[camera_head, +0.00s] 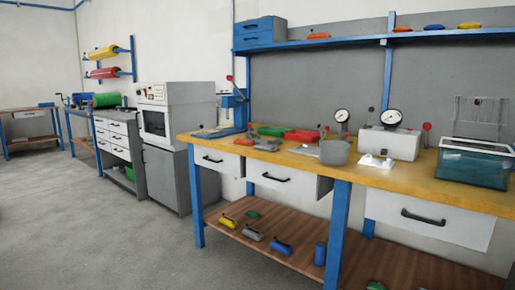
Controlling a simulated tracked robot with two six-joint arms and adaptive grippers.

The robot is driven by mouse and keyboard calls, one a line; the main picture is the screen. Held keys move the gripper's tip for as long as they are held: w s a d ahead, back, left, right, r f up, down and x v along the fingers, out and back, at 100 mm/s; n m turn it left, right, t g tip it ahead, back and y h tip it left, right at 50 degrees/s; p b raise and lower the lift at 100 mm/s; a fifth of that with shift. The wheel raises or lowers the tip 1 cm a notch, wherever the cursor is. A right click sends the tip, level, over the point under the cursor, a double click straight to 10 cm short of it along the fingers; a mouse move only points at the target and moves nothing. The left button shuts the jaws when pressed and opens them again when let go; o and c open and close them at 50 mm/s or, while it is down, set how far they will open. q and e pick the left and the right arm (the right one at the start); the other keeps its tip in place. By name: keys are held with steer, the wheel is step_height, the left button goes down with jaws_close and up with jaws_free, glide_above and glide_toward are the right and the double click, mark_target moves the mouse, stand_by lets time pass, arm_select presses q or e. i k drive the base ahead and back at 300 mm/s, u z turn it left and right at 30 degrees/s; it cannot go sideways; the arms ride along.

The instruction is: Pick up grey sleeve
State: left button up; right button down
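A small grey cylindrical piece (252,234), which looks like the grey sleeve, lies on its side on the wooden lower shelf (290,233) of the workbench. A yellow piece (229,221) lies to its left and a blue piece (281,247) to its right. Neither of my grippers shows in the head view.
The yellow bench top (430,187) holds a teal bin (473,165), a white gauge box (388,144) and several coloured pieces. An upright blue cylinder (320,254) stands near a blue bench leg (337,235). A white oven (176,112) stands left. The grey floor (90,230) is clear.

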mark_target(269, 147)
steer(key=i, duration=0.85)
steer(key=z, duration=0.05)
